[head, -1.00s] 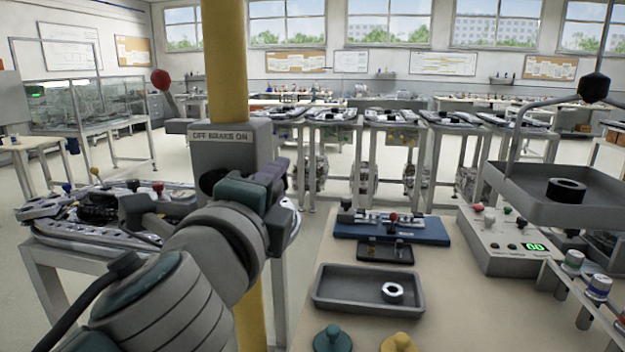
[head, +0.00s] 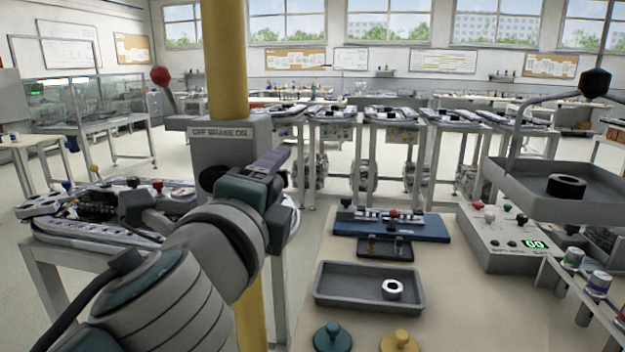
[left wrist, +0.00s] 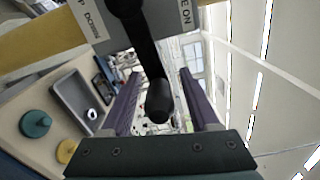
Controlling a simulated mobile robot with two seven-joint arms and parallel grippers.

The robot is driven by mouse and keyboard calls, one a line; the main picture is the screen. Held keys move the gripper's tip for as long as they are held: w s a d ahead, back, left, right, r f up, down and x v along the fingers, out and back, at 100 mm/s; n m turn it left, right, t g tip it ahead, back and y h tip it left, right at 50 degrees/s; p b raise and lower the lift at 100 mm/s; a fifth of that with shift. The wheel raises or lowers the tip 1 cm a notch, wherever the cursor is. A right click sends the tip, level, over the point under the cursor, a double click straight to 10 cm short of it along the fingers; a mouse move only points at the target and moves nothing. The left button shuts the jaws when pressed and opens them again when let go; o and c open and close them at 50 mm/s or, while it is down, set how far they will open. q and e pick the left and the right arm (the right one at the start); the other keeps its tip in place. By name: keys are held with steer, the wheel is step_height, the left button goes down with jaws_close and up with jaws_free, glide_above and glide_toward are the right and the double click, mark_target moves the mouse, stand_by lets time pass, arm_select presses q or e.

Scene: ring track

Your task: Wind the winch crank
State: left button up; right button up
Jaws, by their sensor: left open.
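The winch is a grey box (head: 228,150) marked OFF BRAKE ON, mounted on a yellow post (head: 226,60). A lever with a red knob (head: 160,75) rises from its left side. In the left wrist view, the winch housing (left wrist: 95,25) is at the top, and the black crank arm with its rounded grip (left wrist: 158,100) comes down from it. In the head view my wrist hides the crank. My right gripper is not in view.
The bench on the right holds a grey tray (head: 325,300) with a white nut, a blue fixture (head: 390,225), teal (head: 332,338) and yellow (head: 399,342) knobbed pieces, and a control box (head: 495,240). A hanging pan (head: 520,195) is at right. A track table (head: 90,245) stands left.

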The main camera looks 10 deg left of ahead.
arm_select(q)
steer(key=s, duration=1)
steer(key=shift+a, duration=0.2)
